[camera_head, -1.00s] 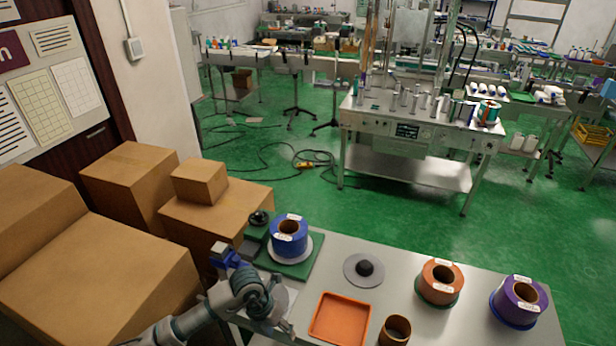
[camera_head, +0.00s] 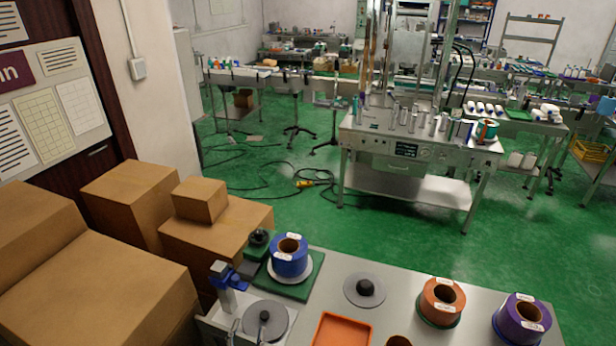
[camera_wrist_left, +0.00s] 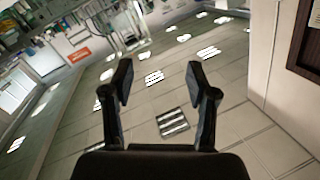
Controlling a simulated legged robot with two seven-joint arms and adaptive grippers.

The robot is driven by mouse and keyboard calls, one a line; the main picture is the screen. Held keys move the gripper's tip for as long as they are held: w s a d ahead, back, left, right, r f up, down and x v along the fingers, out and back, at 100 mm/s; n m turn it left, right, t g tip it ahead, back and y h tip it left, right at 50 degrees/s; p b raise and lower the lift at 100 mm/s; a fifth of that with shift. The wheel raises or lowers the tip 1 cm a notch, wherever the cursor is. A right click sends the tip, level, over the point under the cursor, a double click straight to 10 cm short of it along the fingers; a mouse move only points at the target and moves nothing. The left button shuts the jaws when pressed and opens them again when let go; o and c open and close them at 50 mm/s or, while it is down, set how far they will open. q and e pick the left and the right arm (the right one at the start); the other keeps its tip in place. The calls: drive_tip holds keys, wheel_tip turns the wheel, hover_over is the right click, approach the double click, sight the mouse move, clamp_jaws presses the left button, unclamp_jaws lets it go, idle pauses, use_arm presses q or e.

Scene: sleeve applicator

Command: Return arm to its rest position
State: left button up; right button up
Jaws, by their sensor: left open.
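My left gripper (camera_wrist_left: 160,78) shows in the left wrist view with its two dark fingers spread wide apart and nothing between them. Behind the fingers is a tiled surface with bright light panels, which looks like the ceiling. No part of my left arm can be made out in the head view now. My right gripper is in neither view.
The bench (camera_head: 410,292) carries a blue roll (camera_head: 290,262), a grey disc (camera_head: 364,290), an orange-brown roll (camera_head: 442,301), a purple roll (camera_head: 521,316) and an orange tray (camera_head: 342,330). A device with a round plate (camera_head: 265,318) stands at its left end, beside cardboard boxes (camera_head: 90,285).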

use_arm(q)
drive_tip(key=s+a+f+n+g+y, duration=0.1)
drive_tip(key=s+a+f+n+g, duration=0.15)
drive_tip(key=s+f+g, duration=0.35)
drive_tip(key=s+a+f+n+g+y, duration=0.1)
drive_tip(key=s+a+f+g, duration=0.15)
drive_tip(key=s+f, duration=0.4)
drive_tip(key=s+a+f+g, duration=0.1)
drive_tip(key=s+f+g, duration=0.5)
drive_tip(key=s+f, duration=0.45)
wheel_tip(320, 180, down, 20)
drive_tip(key=s, duration=0.2)
drive_tip(key=s+a+f+g, duration=0.2)
drive_tip(key=s+f, duration=1.4)
drive_tip(key=f, duration=0.2)
drive_tip(key=shift+a+f, duration=0.2)
drive_tip(key=shift+f, duration=0.05)
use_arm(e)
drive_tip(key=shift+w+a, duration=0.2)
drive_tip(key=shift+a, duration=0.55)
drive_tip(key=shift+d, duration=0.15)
